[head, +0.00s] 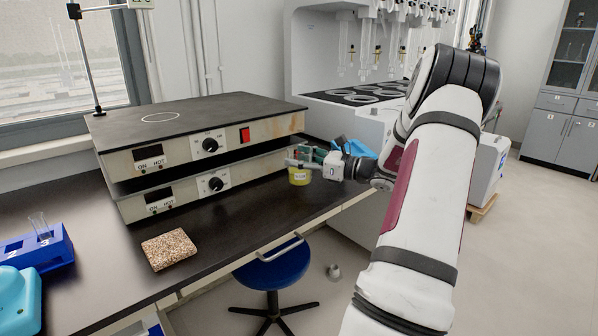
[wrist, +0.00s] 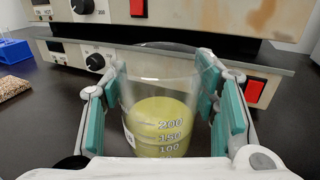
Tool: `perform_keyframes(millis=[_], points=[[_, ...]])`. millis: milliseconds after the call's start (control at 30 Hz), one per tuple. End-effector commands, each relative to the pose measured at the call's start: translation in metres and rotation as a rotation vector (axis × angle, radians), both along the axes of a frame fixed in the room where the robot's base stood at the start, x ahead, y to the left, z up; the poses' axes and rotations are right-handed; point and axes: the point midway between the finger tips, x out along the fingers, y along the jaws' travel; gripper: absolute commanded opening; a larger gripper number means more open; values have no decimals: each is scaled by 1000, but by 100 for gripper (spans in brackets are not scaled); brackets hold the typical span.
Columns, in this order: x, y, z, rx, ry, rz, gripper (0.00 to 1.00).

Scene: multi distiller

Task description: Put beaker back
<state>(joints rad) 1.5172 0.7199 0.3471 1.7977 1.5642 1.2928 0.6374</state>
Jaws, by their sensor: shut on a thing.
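The beaker (wrist: 160,120) is clear glass with yellow-green liquid and white graduation marks. It is upright between the teal pads of my gripper (wrist: 162,85), which is shut on it. In the head view the beaker (head: 299,177) shows as a small yellow shape below the fingers of my gripper (head: 308,160), in front of the right end of the hot plates. I cannot tell whether its base touches the black bench (head: 210,215). Two stacked hot plates stand on the bench; the upper one (head: 215,112) has a white circle on its bare top.
A speckled block (head: 169,248) lies on the bench in front of the hot plates. A blue rack (head: 35,252) with glass tubes stands at the left. A white distiller (head: 345,85) stands behind on the right. A blue stool (head: 272,268) is below the bench edge.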

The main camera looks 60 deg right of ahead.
Motion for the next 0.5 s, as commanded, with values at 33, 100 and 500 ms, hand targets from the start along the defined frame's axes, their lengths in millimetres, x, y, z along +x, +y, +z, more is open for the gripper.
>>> perform_keyframes(millis=[33, 100, 500], points=[[4, -2, -1, -2, -1, 1, 20], [4, -3, -10, 2, 0, -1, 20], [4, -2, -35, -1, -1, 0, 20]])
